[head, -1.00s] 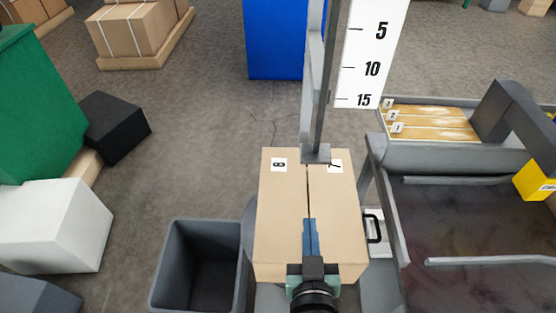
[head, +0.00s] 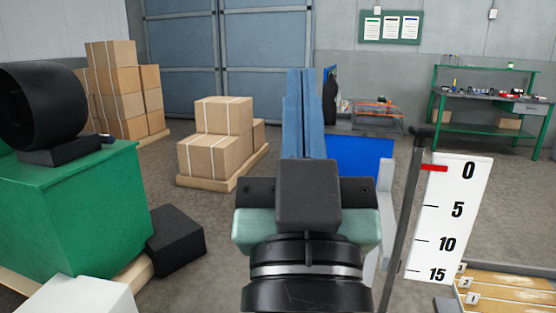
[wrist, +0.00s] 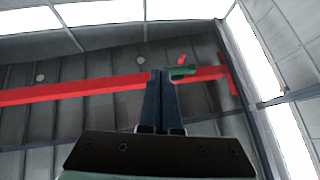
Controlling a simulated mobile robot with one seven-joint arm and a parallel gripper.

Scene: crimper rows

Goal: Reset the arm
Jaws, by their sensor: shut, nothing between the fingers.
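My gripper (head: 300,110) stands upright in the middle of the head view, large and close to the camera. Its two blue fingers point up and lie together, shut, with nothing between them. In the wrist view the shut fingers (wrist: 160,85) point up toward the ceiling, with a red beam (wrist: 70,92) and bright skylights behind them. The gripper touches nothing that I can see.
A white scale board (head: 450,215) with a red marker stands on a post close at right. A green cabinet (head: 70,215) and a black box (head: 178,240) are at left. Strapped cartons (head: 215,145) sit on a pallet behind. A blue block (head: 360,162) is behind the gripper.

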